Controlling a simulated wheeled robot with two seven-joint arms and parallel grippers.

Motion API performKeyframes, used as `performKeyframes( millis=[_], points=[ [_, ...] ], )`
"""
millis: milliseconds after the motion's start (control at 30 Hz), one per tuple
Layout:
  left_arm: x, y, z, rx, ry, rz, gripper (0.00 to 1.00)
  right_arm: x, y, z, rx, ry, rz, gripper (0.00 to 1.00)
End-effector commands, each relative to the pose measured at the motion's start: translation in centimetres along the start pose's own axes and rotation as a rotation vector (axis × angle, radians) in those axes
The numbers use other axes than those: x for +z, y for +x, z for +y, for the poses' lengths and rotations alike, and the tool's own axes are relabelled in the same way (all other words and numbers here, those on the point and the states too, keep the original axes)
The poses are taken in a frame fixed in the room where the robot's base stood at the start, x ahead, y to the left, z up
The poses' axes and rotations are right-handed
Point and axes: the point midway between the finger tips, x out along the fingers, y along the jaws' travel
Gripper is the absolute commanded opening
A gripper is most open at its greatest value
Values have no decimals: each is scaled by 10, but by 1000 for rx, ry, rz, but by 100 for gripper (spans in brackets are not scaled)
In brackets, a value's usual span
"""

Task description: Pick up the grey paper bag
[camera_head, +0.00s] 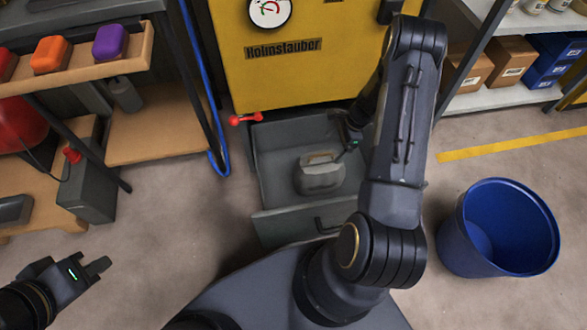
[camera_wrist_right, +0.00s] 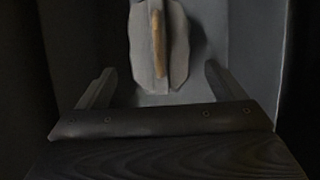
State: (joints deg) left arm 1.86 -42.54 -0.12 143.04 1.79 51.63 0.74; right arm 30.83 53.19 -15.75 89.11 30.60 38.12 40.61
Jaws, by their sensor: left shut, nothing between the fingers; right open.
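The grey paper bag (camera_head: 320,176) with a tan handle strip on top sits inside the open grey drawer (camera_head: 275,222) under the yellow machine. In the right wrist view the bag (camera_wrist_right: 176,60) is ahead of the fingers, with its tan strip running up and down. My right gripper (camera_wrist_right: 160,88) is open, with nothing between its fingers and the bag just beyond them. In the head view the right gripper (camera_head: 350,143) is at the bag's upper right, partly hidden by my arm. My left gripper (camera_head: 98,266) is shut and empty, low over the floor at the left.
The yellow dust machine (camera_head: 300,75) stands behind the drawer, with a red lever (camera_head: 245,119) at the drawer's back left. A blue bucket (camera_head: 455,240) stands on the right. A blue hose (camera_head: 212,100) and wooden bench (camera_head: 150,140) are on the left. Drawer walls surround the bag.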

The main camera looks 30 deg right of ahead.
Motion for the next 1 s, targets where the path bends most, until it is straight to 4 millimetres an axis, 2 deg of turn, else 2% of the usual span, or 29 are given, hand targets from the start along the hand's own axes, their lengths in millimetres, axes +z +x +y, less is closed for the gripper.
performKeyframes(
  millis=[33,100,467,700,967,1000],
  points=[
    [3,5,-2,0,0,0,0,-8,13,2,6,19,3,89],
    [4,7,-3,0,0,0,0,-11,21,3,8,33,4,89],
    [10,20,-9,0,0,1,0,-10,57,6,10,31,2,89],
    [17,34,-16,0,0,0,0,-10,92,9,10,31,3,89],
    [17,34,-15,0,0,0,0,-8,94,8,8,30,3,89],
    [17,34,-16,0,0,0,0,-8,94,8,8,30,3,85]
  ],
)
